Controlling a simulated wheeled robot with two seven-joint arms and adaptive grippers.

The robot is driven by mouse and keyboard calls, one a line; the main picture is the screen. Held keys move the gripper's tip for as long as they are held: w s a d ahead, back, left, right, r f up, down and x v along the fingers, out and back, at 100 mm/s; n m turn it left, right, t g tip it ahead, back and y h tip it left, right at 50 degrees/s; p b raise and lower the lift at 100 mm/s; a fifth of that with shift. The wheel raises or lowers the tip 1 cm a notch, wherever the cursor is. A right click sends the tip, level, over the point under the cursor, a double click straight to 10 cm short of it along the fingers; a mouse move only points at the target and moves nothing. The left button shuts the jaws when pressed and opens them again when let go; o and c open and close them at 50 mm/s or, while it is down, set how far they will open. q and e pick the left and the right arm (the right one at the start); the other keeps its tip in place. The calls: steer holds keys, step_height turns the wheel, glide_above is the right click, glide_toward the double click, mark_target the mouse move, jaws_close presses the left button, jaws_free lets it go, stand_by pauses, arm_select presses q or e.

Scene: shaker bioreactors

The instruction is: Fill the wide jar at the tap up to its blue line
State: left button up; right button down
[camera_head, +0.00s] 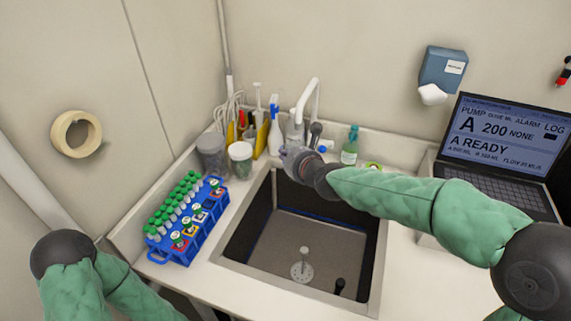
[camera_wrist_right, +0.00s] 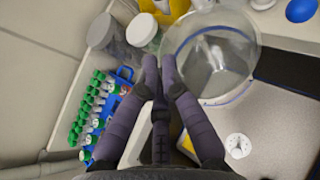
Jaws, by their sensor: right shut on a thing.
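The wide jar (camera_wrist_right: 238,55) is clear and shows large in the right wrist view, with a faint bluish line low on its wall. In the head view I cannot make it out behind my right gripper. My right gripper (camera_head: 297,160) is at the back edge of the sink, just below the tap (camera_head: 311,90). In the wrist view its dark fingers (camera_wrist_right: 160,65) are shut at the jar's left side, on its wall or rim. I cannot tell the water level in the jar. My left gripper is out of view; only its arm shows at lower left.
The dark sink basin (camera_head: 318,234) lies below. A blue rack (camera_head: 206,229) of green-capped tubes stands left of it. Two lidded jars (camera_head: 240,160) stand at the back left, a green bottle (camera_head: 350,146) behind the sink. A laptop (camera_head: 495,145) stands at right.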

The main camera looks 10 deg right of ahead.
mark_target(285, 147)
steer(key=shift+w+d+b, duration=0.3)
steer(key=shift+w, duration=0.45)
steer(key=shift+w+d+b, duration=0.25)
steer(key=shift+w+b, duration=0.05)
steer(key=shift+w, duration=0.4)
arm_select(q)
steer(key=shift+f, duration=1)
arm_select(e)
steer(key=shift+w+d, duration=0.15)
steer(key=shift+w, duration=0.4)
steer(key=shift+w+d, duration=0.15)
steer(key=shift+w, duration=0.35)
steer(key=shift+r, duration=0.1)
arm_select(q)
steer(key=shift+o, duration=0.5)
